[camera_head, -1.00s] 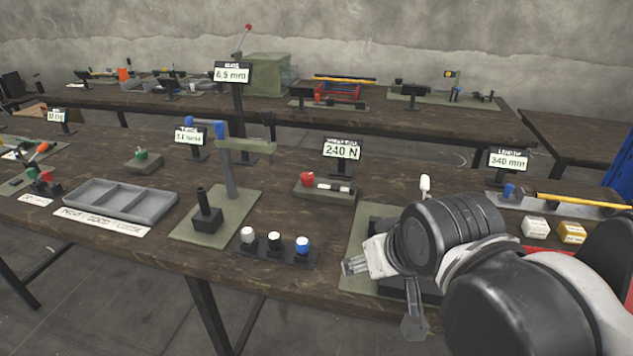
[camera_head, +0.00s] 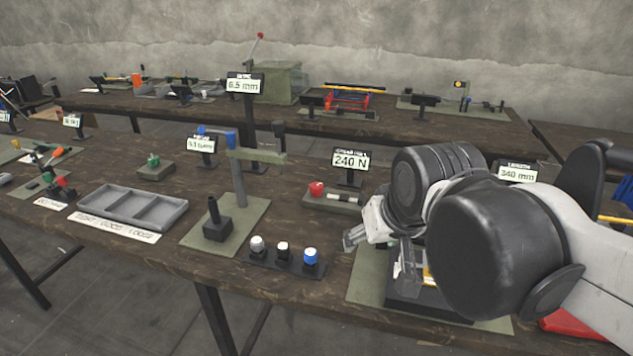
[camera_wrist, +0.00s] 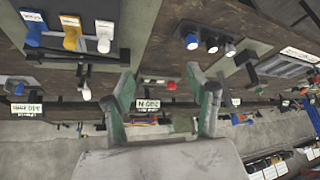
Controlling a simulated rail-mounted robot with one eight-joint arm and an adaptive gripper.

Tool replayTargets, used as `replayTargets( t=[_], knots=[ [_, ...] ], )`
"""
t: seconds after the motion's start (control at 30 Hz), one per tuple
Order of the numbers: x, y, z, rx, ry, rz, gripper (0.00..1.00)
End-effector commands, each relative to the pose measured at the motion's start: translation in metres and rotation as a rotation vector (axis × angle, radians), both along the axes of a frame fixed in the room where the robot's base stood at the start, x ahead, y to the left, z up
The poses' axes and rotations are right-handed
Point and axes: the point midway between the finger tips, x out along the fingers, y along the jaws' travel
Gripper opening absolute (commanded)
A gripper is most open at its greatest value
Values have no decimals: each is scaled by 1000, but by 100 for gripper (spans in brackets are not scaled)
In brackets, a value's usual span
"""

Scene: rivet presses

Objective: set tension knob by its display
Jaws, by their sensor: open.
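A red knob (camera_head: 317,188) sits at the left end of a small dark green base (camera_head: 333,200) on the near bench. Behind it stands a display (camera_head: 350,162) reading 240 N; its small header is too blurred to read. My gripper (camera_head: 378,253) is open and empty, to the right and in front of the knob, apart from it. In the wrist view, my gripper's two fingers (camera_wrist: 160,78) are spread. The red knob (camera_wrist: 171,86) appears beyond the gap between them, and the upside-down display (camera_wrist: 148,104) is close to it.
A green mat with a dark block (camera_head: 425,298) lies under my arm. A grey tray (camera_head: 130,208) is farther left.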

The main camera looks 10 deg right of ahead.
Motion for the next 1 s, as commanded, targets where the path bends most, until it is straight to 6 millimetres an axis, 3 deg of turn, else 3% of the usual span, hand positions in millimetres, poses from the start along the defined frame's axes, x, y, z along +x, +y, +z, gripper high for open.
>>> replayTargets(
  t=[0.03, 0.2, 0.5, 0.73, 1.0],
  knots=[
    [14, 0, 15, 4, 15, -7, 53],
    [55, 0, 44, 19, 69, -34, 53],
    [133, 0, 77, 42, 163, -83, 53],
    [194, 0, 87, 57, 235, -122, 53],
    [265, 0, 83, 71, 319, -169, 53]
  ],
)
